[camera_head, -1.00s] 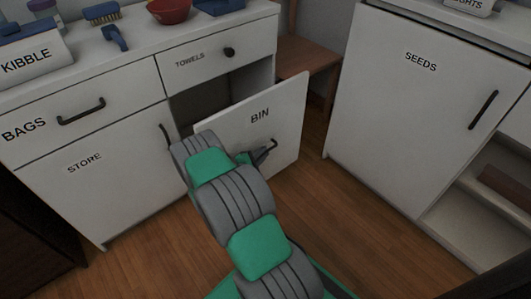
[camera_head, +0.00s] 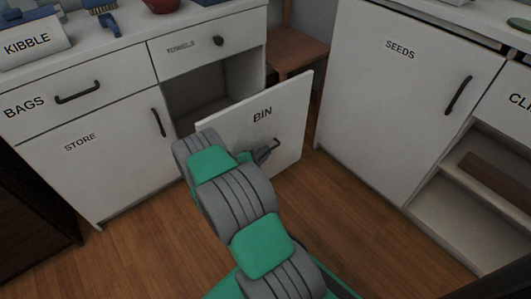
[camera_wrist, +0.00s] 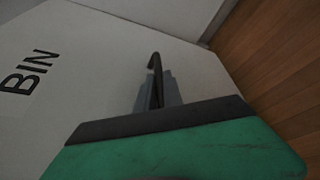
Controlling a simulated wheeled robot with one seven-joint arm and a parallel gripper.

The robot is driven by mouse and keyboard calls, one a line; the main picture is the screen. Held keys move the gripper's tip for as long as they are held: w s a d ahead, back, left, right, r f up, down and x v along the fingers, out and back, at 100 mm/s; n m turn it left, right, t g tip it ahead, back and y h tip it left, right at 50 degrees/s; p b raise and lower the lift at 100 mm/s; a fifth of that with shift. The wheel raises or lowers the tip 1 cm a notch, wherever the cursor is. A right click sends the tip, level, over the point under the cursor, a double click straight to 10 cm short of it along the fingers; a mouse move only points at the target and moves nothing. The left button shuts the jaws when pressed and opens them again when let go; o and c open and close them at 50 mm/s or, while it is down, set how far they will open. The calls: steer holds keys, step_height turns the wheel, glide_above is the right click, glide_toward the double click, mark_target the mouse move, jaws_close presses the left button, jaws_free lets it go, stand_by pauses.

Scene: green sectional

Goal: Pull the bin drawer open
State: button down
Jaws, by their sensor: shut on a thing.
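The bin drawer (camera_head: 281,112) has a white front marked BIN and stands out from the cabinet, below the TOWELS drawer. A dark opening shows behind its front. Its front also fills much of the wrist view (camera_wrist: 95,75). My gripper (camera_head: 262,155) is at the front's dark handle (camera_head: 275,144), shut on it. In the wrist view the handle (camera_wrist: 154,64) stands up between the grey fingers of my gripper (camera_wrist: 157,92). My arm hides the lower left of the bin front.
The STORE door (camera_head: 90,160) and BAGS drawer (camera_head: 70,97) are shut at left. The TOWELS drawer (camera_head: 195,47) is shut above. The SEEDS cabinet (camera_head: 400,100) stands at right, near the bin front. Wooden floor (camera_head: 340,215) is clear in front.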

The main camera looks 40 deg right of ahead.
steer(key=shift+w+a+f, duration=0.1)
steer(key=shift+f, duration=0.05)
steer(key=c, duration=1.8)
jaws_free()
steer(key=shift+o, duration=0.2)
steer(key=p+v, duration=0.2)
steer(key=v, duration=0.5)
steer(key=shift+a+p, duration=0.3)
steer(key=shift+a, duration=0.05)
steer(key=shift+r, duration=0.25)
